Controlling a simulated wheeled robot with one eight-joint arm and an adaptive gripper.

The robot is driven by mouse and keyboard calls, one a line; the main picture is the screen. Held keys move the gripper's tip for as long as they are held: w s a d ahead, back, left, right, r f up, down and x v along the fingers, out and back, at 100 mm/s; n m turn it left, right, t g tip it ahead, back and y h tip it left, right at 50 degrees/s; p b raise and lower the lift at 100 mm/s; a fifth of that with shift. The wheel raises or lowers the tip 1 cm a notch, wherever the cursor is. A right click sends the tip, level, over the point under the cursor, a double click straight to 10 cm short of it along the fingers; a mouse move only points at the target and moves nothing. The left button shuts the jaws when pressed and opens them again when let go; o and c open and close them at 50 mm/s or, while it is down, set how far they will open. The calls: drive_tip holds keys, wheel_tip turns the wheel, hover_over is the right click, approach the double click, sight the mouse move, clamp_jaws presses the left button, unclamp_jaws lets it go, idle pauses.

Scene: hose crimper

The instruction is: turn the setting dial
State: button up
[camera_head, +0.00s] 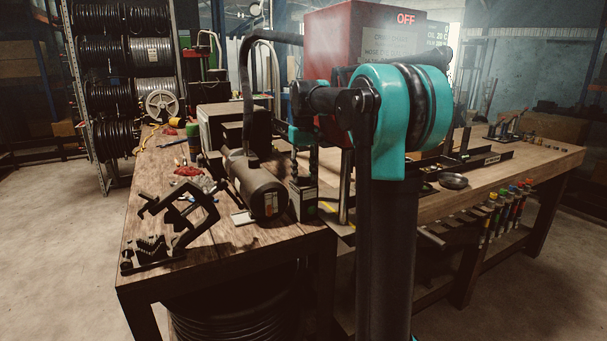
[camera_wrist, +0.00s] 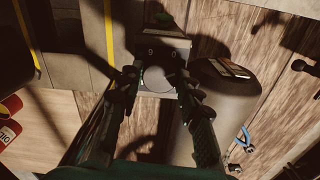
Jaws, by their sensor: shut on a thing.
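The setting dial (camera_wrist: 157,79) is a grey round knob on a small grey control box (camera_wrist: 172,45), seen from above in the wrist view. My gripper (camera_wrist: 158,83) has its two dark fingers on either side of the dial and is shut on it. In the head view the control box (camera_head: 303,203) stands on the bench beside a dark cylinder, with my gripper (camera_head: 303,172) pointing down above it. The dial itself is hidden there by the fingers.
A dark cylinder (camera_head: 260,190) with a curved pipe lies close left of the control box. The red crimper housing (camera_head: 340,45) with an OFF display rises behind my arm. A black clamp-like tool (camera_head: 180,220) stands on the wooden bench (camera_head: 225,240) at left.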

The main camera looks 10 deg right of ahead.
sight(303, 176)
drive_tip(key=shift+n, duration=1.5)
drive_tip(key=o, duration=1.2)
drive_tip(key=shift+c, duration=0.2)
drive_tip(key=shift+r, duration=0.1)
wheel_tip(303, 176, up, 12)
